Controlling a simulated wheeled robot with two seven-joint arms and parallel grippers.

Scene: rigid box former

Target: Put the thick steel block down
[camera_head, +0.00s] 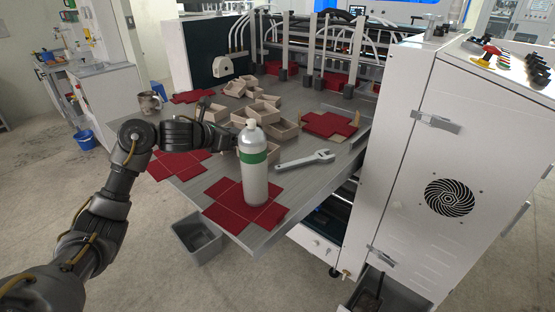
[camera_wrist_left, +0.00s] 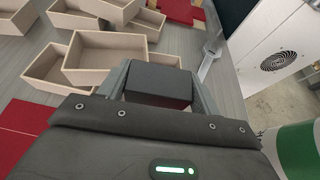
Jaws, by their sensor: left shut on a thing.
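The thick steel block (camera_wrist_left: 157,86) shows in the left wrist view as a dark grey block between the two grey fingers of my left gripper (camera_wrist_left: 158,78). The gripper is shut on it. Beyond the block are open beige boxes and grey table surface. In the head view my left gripper (camera_head: 224,137) reaches over the table from the left, behind and left of the white bottle. The block is not clearly visible there, and I cannot tell its height above the table. My right gripper is not in view.
A white bottle with a green band (camera_head: 254,180) stands on a red cross-shaped sheet (camera_head: 222,212) near the table's front corner. An adjustable wrench (camera_head: 305,160) lies to its right. Beige boxes (camera_head: 265,110) crowd the middle. A metal mug (camera_head: 149,104) stands at left.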

